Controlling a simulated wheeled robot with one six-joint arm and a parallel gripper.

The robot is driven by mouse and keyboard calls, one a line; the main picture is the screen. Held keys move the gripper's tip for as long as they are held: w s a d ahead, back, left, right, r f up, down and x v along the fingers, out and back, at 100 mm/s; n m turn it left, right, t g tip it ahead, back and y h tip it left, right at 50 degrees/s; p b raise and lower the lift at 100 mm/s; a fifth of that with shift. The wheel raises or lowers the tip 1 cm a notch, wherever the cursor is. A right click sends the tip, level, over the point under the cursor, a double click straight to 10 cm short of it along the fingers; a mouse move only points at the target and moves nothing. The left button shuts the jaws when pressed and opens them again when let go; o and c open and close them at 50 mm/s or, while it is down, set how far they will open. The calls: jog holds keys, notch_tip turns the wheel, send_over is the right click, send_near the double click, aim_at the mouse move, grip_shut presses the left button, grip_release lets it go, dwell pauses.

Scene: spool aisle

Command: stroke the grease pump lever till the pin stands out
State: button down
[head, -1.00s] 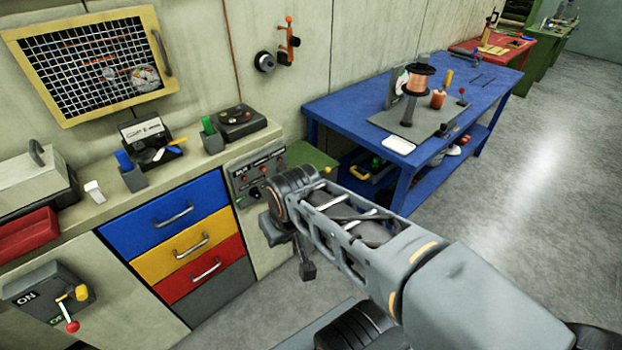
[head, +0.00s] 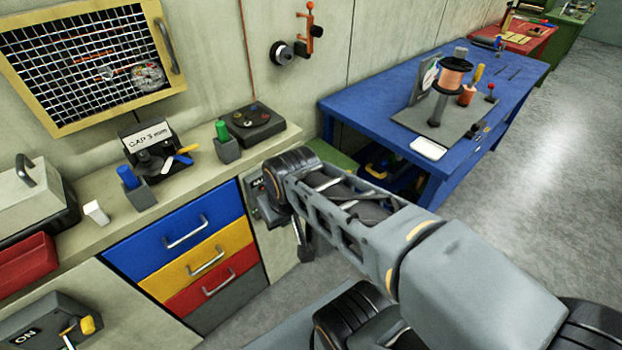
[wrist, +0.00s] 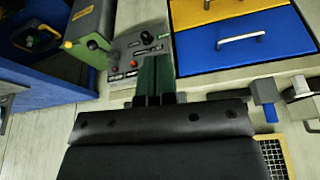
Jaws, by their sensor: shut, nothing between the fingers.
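An orange bracket with an orange ball-ended lever (head: 308,30) is fixed to the wall in the head view. It looks like the grease pump, but no label is readable. A round dark fitting (head: 283,53) sits on the wall just left of it; I cannot make out a pin on it. My arm reaches forward low, below and well apart from the lever. In the wrist view my gripper (wrist: 154,82) is shut and empty, with its fingers in front of the cabinet. The lever does not show in the wrist view.
A knobbed control panel (wrist: 137,48) is near my fingers. A blue bench (head: 360,90) is right; the floor beyond is open.

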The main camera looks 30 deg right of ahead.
jog(key=w+d+f+n+g+p, duration=0.15)
jog(key=w+d+n, duration=0.25)
jog(key=w+d, duration=0.6)
jog(key=w+d+f+n, duration=0.1)
jog(key=w+d+f, duration=0.1)
jog(key=d+f, duration=0.1)
jog(key=w+d+f+n+g, duration=0.1)
jog(key=w+d+f+n, duration=0.1)
jog(key=d+f, duration=0.2)
jog(key=w+d+f+n, duration=0.2)
jog(key=w+d+f, duration=0.1)
jog(key=d, duration=0.3)
jog(key=shift+d+f+y, duration=0.4)
jog(key=shift+w+d+f, duration=0.1)
jog(key=shift+d+f, duration=0.1)
jog(key=shift+d, duration=0.05)
jog(key=shift+f, duration=0.15)
